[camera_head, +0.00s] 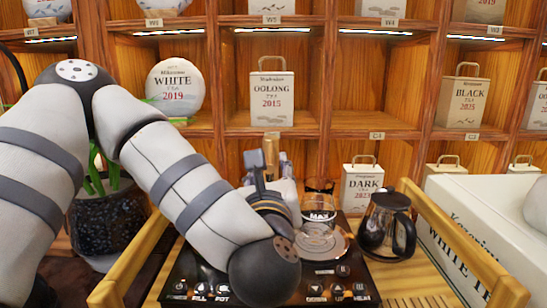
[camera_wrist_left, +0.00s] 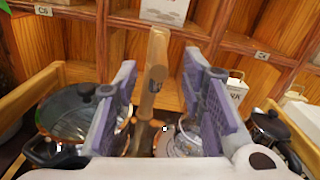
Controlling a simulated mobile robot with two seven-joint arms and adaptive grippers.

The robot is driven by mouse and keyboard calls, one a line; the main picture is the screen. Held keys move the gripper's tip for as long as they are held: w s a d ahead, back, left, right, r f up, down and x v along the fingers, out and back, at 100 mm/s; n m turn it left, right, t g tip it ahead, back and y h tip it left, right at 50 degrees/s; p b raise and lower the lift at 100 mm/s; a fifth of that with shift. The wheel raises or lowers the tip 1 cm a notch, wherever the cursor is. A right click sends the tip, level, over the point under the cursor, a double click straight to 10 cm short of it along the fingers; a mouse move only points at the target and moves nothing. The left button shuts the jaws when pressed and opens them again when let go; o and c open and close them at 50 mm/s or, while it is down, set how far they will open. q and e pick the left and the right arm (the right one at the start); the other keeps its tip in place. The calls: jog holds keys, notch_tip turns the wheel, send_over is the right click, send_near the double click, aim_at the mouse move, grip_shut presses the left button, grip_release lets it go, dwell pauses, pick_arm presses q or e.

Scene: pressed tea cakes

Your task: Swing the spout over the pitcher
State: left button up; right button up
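The spout, a light brown upright piece, shows its top (camera_head: 270,150) behind my left gripper (camera_head: 271,172) in the head view. In the left wrist view the spout (camera_wrist_left: 155,72) rises between the two purple fingers of the same gripper (camera_wrist_left: 158,95). The fingers stand apart with gaps beside the spout. A clear glass vessel marked MAX (camera_head: 318,207) stands on the black tea unit, right of the gripper. A dark glass pot with a black handle (camera_head: 385,222) stands further right. I cannot tell which one is the pitcher. My right gripper is not seen.
The black panel (camera_head: 345,271) has buttons and lies between wooden side rails (camera_head: 455,235). A lidded glass pot (camera_wrist_left: 78,115) is left of the spout in the wrist view. A white box (camera_head: 460,220) is at right. Tea shelves (camera_head: 330,130) rise behind; a planter (camera_head: 105,220) stands left.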

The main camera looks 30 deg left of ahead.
aim_at(270, 154)
pick_arm(q)
jog(key=w+f+b, duration=0.1)
jog(key=w+a+f+b, duration=0.1)
jog(key=shift+w+a+f, duration=0.15)
jog(key=shift+f, duration=0.25)
jog(key=w+a, duration=0.1)
jog(key=w+a+r, duration=0.1)
jog(key=w, duration=0.1)
jog(key=w+a+r, duration=0.1)
jog(key=w, duration=0.1)
jog(key=shift+w+a, duration=0.15)
jog(key=shift+a, duration=0.05)
jog(key=shift+w+a, duration=0.15)
jog(key=shift+w, duration=0.15)
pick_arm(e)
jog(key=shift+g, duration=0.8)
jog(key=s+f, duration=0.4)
pick_arm(q)
grip_shut()
